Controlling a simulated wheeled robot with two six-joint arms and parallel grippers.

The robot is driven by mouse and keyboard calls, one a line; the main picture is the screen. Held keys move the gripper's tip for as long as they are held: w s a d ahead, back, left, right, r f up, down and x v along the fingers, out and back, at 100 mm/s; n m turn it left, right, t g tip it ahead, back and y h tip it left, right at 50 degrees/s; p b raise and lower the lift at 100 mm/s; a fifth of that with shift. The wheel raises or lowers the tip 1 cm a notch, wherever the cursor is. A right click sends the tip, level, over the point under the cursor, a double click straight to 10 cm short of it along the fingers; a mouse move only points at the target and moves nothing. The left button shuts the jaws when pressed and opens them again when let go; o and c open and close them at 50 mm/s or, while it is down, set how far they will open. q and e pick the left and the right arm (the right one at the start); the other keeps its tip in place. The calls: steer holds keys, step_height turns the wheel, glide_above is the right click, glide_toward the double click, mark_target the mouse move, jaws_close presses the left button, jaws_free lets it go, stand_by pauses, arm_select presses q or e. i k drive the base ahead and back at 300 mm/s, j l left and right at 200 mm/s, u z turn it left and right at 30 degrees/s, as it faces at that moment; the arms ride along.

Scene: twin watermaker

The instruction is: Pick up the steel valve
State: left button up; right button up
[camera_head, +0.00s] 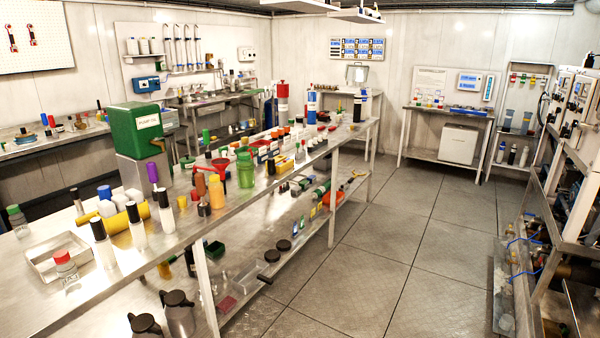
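I cannot pick out a steel valve with certainty. Blue-handled metal fittings (516,242) sit low on the rack at the right, but they are too small to tell whether one is a steel valve. The long steel table (180,236) at the left and centre holds many bottles and small parts, and several hide one another. Neither of my grippers shows in the head view.
A white box (458,143) sits under the back table. The tiled floor (395,225) between table and rack is clear.

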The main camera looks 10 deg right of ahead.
mark_target(346, 186)
steer(key=i+l+z, duration=0.4)
steer(key=i, duration=0.55)
steer(key=i+z, duration=0.4)
steer(key=i, duration=0.55)
steer(key=i+l+u, duration=0.2)
steer(key=i, duration=0.35)
steer(key=i+l+u, duration=0.15)
steer(key=i, duration=0.35)
steer(key=i+l+u, duration=0.2)
steer(key=i, duration=0.35)
